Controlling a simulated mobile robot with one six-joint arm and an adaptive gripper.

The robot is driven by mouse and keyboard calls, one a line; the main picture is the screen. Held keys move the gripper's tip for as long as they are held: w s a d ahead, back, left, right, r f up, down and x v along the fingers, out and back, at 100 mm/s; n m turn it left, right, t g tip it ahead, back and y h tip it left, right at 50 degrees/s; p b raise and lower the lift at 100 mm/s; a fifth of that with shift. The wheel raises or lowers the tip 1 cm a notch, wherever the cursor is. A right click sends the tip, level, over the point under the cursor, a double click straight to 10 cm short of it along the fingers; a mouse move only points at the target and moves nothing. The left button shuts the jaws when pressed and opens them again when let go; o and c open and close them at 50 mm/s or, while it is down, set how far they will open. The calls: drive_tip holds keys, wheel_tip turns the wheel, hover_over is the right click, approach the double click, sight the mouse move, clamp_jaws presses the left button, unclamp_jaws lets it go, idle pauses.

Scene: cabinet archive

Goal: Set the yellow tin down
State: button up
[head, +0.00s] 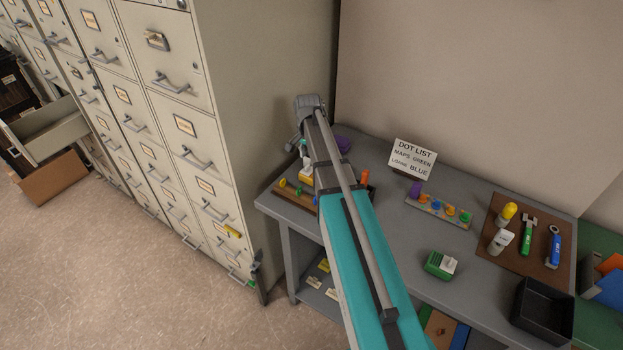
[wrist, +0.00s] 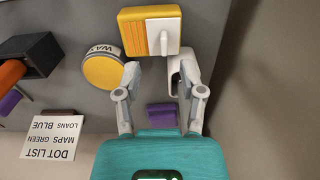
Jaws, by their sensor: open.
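The yellow tin (wrist: 102,73) is round with a pale band lettered "WAX". In the wrist view it appears to rest on the grey surface, just left of the left fingertip. Whether they touch I cannot tell. My gripper (wrist: 158,75) is open, its two fingers apart with no tin between them. An orange-yellow and white block (wrist: 149,32) lies just beyond the fingertips, and a purple piece (wrist: 161,116) shows between the fingers nearer the palm. In the head view my own arm covers part of the desk, and I cannot make out the tin or the fingers there.
A sign (head: 412,159) reading "DOT LIST" stands on the grey desk (head: 385,235) by the wall. Filing cabinets (head: 190,130) stand left.

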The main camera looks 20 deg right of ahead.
sight(307, 166)
drive_tip(key=shift+f, duration=0.15)
drive_tip(key=shift+w+a+f+b, duration=0.1)
drive_tip(key=shift+f+b, duration=1.15)
drive_tip(key=shift+b, duration=0.1)
drive_tip(key=shift+w+a+f+b, duration=0.1)
drive_tip(key=shift+f+b, duration=1.1)
drive_tip(key=shift+b, duration=0.1)
clamp_jaws()
